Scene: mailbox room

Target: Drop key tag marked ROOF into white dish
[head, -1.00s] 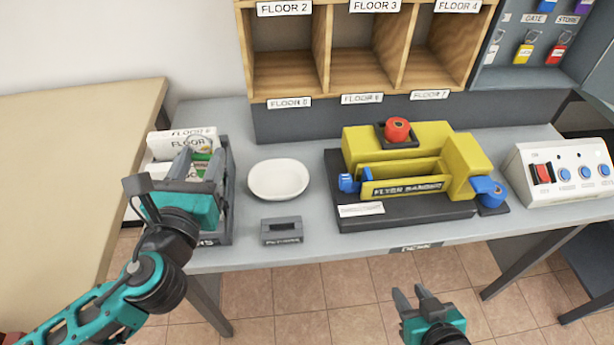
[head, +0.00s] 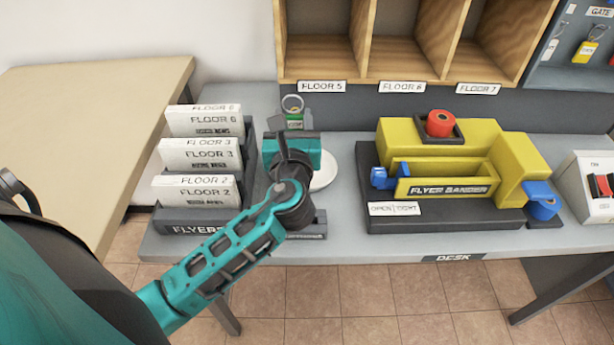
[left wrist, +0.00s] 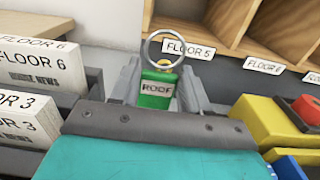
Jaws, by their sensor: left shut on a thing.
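The green key tag (left wrist: 155,90) reads ROOF in the left wrist view and has a metal ring at its top. It also shows in the head view (head: 294,122). My left gripper (head: 292,125) is shut on it, with a finger on each side, and holds it upright above the desk near the back. The white dish (head: 325,172) is on the desk, mostly hidden behind my left gripper and wrist; only its right part shows. My right gripper is not in view.
A flyer rack (head: 180,219) with FLOOR 2, 3 and 6 stacks stands left of the dish. A yellow flyer bander (head: 446,190) stands to the right. Wooden pigeonholes (head: 415,45) rise behind the desk (head: 355,247). A key cabinet (head: 570,50) is at the upper right.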

